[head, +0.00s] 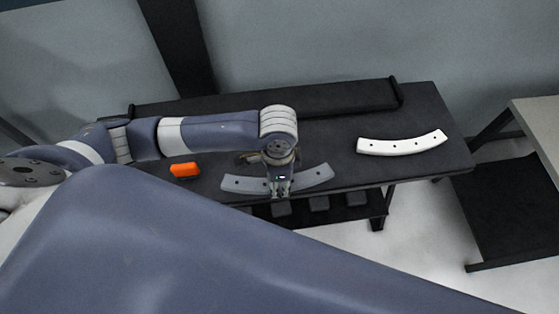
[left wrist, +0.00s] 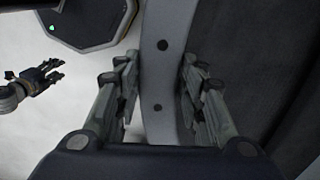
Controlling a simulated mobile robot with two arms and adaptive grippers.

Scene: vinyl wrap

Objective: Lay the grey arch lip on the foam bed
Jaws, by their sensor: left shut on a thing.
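The grey arch lip (head: 316,178) is a curved strip with dark holes, at the front edge of the dark bench in the head view. My left gripper (head: 280,188) is shut on it near its middle. In the left wrist view the arch lip (left wrist: 164,75) runs between the two fingers (left wrist: 160,100). I cannot tell whether it touches the bench or is held just above. The foam bed is not clearly identifiable; a long dark bed with raised ends (head: 345,97) lies along the bench's back. My right gripper (left wrist: 48,78) shows small in the left wrist view, away from the lip.
A white arch lip (head: 402,146) lies on the bench (head: 432,110) at the right. An orange block (head: 185,170) sits left of the grey lip. Several grey blocks (head: 319,203) are on a shelf below. A pale table (head: 545,125) stands far right.

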